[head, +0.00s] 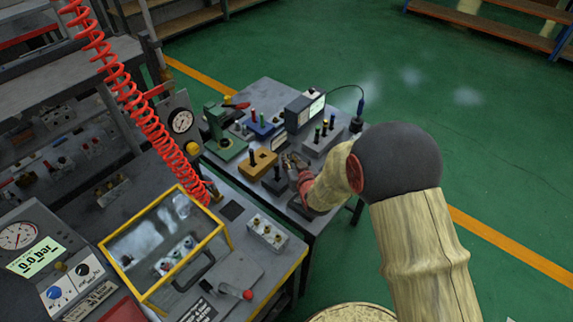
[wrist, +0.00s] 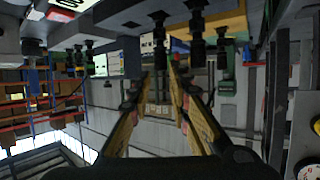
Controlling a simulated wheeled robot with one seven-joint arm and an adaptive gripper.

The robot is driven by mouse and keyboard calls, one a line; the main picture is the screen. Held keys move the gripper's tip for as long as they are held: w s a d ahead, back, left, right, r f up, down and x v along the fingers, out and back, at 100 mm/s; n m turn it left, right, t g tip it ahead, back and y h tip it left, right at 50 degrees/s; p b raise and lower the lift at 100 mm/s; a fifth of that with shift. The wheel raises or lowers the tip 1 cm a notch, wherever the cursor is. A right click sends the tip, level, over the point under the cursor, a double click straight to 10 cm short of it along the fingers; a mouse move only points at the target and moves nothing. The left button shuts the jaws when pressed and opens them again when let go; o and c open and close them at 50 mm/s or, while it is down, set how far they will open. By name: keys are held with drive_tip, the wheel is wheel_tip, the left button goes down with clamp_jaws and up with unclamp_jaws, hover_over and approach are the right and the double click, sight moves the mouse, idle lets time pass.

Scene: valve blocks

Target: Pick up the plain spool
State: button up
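Several dark upright spools stand in blocks on the grey bench (head: 228,164). A dark spool without a visible coloured band (head: 253,156) stands in an orange block (head: 261,164). Another dark one (head: 277,172) stands in a dark block just left of my gripper (head: 292,162). I cannot tell which is the plain spool. The wrist view looks upside down, with dark spools (wrist: 160,38) and (wrist: 196,30) hanging from the top edge. There, my gripper (wrist: 161,74) has its two fingers apart, with no spool visibly clamped between them.
A grey block with coloured-top spools (head: 322,138) and a small screen box (head: 304,112) stand behind my gripper. A green press (head: 222,136) is at the left. A yellow-framed clear box (head: 165,250) and a metal block (head: 267,232) are on the nearer bench. Green floor lies right.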

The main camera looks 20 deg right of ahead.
drive_tip(key=x, duration=0.4)
drive_tip(key=shift+f+b, duration=0.1)
drive_tip(key=shift+b, duration=0.25)
drive_tip(key=x, duration=0.2)
drive_tip(key=b+x, duration=0.1)
drive_tip(key=x, duration=0.1)
drive_tip(key=shift+a+f, duration=0.15)
drive_tip(key=shift+f, duration=0.2)
drive_tip(key=shift+w+f, duration=0.1)
drive_tip(key=shift+w, duration=0.3)
drive_tip(key=shift+c, duration=0.8)
clamp_jaws()
